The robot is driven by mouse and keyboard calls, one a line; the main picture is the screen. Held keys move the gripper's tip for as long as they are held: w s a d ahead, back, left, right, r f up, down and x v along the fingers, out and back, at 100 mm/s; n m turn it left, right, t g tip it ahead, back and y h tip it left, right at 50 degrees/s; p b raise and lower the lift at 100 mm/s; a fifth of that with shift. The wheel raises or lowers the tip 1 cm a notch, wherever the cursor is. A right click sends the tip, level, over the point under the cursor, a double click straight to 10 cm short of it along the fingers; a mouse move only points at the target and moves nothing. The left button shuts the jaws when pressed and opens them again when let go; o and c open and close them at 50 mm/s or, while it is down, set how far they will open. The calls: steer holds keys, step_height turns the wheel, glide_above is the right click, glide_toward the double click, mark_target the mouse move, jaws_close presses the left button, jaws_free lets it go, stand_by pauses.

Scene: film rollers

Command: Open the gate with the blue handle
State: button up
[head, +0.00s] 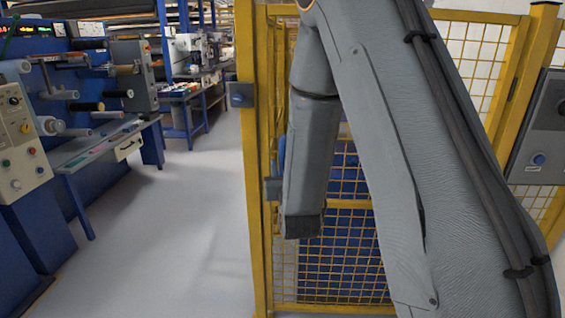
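The gate is a yellow-framed wire-mesh panel (345,262) behind my arm, to the right of a thick yellow post (256,215). A blue upright piece (281,153), which looks like the blue handle, shows as a narrow strip beside the post; my arm covers the rest of it. A grey latch-like block (272,188) sits just below it. My arm's grey forearm hangs down in front of the gate and ends in a dark block. No gripper fingers show. I cannot tell whether the gate is fully shut.
A small blue-grey box (241,95) is fixed to the post. Blue roller machines (95,110) stand along the left, with a blue workbench (190,110) behind. A grey control box (543,130) is at the right. The pale floor (175,230) left of the post is clear.

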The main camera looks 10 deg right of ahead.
steer(key=shift+w+d, duration=0.1)
steer(key=shift+w, duration=1.15)
jaws_close()
steer(key=shift+s, duration=0.1)
